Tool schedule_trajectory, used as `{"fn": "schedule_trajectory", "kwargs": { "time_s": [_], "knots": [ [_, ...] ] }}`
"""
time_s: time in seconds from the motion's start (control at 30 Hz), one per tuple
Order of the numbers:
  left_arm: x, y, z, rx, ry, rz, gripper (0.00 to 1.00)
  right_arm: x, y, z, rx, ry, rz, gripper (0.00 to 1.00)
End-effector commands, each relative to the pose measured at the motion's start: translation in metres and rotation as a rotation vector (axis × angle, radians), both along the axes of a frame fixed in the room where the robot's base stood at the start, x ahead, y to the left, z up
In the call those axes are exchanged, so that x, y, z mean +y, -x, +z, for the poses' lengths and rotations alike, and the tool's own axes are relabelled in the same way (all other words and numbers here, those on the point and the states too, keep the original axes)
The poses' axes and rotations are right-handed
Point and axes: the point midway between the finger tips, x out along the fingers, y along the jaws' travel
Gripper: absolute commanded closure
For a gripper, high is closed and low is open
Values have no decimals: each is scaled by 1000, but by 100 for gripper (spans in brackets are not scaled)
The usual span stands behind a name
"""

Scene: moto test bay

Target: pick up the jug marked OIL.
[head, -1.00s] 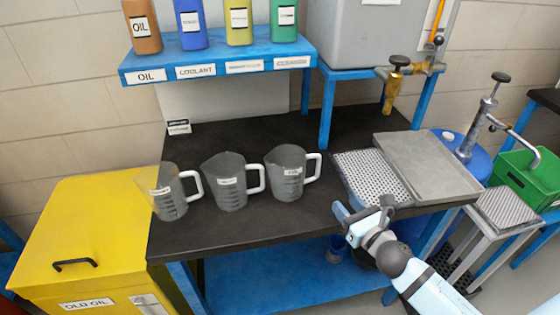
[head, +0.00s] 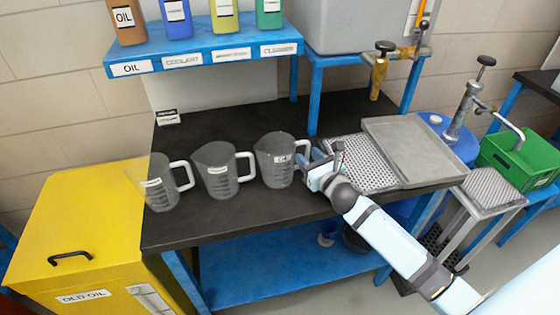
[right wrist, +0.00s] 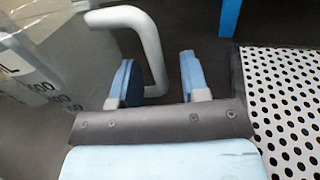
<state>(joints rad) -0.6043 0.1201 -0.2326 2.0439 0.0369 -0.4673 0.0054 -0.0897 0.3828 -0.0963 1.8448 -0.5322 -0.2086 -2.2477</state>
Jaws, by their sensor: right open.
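Three clear grey jugs with white handles stand in a row on the black bench top. The right jug (head: 276,160) has a label too small to read surely in the head view; in the right wrist view this jug (right wrist: 60,70) shows a label ending in "L". The middle jug (head: 216,170) and left jug (head: 160,184) have labels I cannot read. My right gripper (head: 323,162) is open at the right jug's handle (head: 303,146). In the right wrist view, the handle (right wrist: 152,50) shows between the two blue fingers of my gripper (right wrist: 158,80). My left gripper is out of view.
A perforated tray (head: 360,165) lies close to the right of my gripper, with a grey tray (head: 415,150) beyond it. A blue shelf (head: 205,60) with several bottles overhangs the back.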

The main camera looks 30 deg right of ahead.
Motion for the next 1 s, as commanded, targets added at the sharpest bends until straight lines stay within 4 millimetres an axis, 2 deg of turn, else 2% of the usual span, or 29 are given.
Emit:
{"fn": "schedule_trajectory", "kwargs": {
  "time_s": [0.1, 0.33, 0.5, 0.83, 1.0],
  "knots": [
    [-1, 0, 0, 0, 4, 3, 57, 0, -8, 0, 0, -2, 0, 58],
    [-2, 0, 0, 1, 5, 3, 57, 1, -9, 0, 0, -1, 1, 61],
    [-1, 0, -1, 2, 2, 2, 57, 1, -8, 0, 0, -1, 0, 100],
    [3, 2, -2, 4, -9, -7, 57, 1, -8, 1, 0, -1, 1, 100],
    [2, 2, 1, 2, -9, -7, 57, 1, -9, 11, -2, 0, 1, 100]
  ]
}}
